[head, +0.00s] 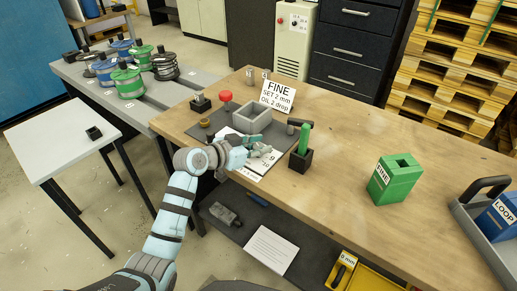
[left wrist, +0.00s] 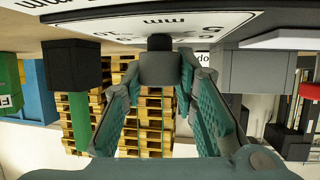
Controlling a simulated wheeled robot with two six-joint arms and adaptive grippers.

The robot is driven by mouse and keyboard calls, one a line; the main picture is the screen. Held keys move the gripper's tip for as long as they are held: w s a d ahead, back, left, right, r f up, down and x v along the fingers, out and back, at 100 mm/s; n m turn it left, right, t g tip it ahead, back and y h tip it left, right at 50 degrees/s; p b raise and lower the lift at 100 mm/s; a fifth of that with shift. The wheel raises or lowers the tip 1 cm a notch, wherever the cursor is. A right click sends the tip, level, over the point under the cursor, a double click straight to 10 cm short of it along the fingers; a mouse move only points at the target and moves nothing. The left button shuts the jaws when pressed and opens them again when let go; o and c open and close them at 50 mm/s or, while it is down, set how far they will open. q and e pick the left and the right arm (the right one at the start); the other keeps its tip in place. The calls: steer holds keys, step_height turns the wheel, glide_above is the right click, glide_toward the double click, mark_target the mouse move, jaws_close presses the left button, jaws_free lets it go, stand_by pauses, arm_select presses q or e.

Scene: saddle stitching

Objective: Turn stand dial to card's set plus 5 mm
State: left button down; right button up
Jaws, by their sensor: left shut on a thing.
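A white card (head: 277,93) stands at the back of the wooden table and reads FINE, SET 2 mm, OIL 2 drop. The stand's white dial plate (head: 262,166) lies near the table's front edge, with printed numbers partly hidden by my gripper. My left gripper (head: 252,152) is over this plate, shut on the small grey dial knob (left wrist: 158,68), which sits between the fingers in the left wrist view. The plate (left wrist: 140,25) also shows there, upside down. The knob's pointer and exact setting cannot be read. My right gripper is not in view.
Close to the gripper are a grey open box (head: 252,122) and a green-handled tool (head: 304,138) in a black block (head: 300,160). A green FINE block (head: 395,178) and a grey tray (head: 480,232) with a blue LOOP box (head: 500,217) stand right. The table between is clear.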

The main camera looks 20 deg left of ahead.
arm_select(q)
steer(key=m+g+h+b, duration=0.1)
steer(key=b, duration=0.1)
steer(key=m+g+h+b, duration=0.1)
steer(key=m+b, duration=0.1)
steer(key=m+g+h+b, duration=0.1)
steer(key=h+b, duration=0.1)
steer(key=b, duration=0.1)
steer(key=shift+f+m+g, duration=0.25)
steer(key=shift+m+g, duration=0.05)
steer(key=shift+m, duration=0.1)
steer(key=shift+r+m+g+h+b, duration=0.1)
steer(key=shift+m+g+h+b, duration=0.6)
steer(key=shift+b, duration=0.4)
steer(key=shift+r+m+g+b, duration=0.15)
steer(key=shift+m+g+b, duration=0.25)
steer(key=shift+m+g, duration=0.1)
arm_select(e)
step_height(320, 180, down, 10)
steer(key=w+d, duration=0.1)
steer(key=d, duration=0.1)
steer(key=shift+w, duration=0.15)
arm_select(q)
steer(key=c, duration=1.3)
jaws_free()
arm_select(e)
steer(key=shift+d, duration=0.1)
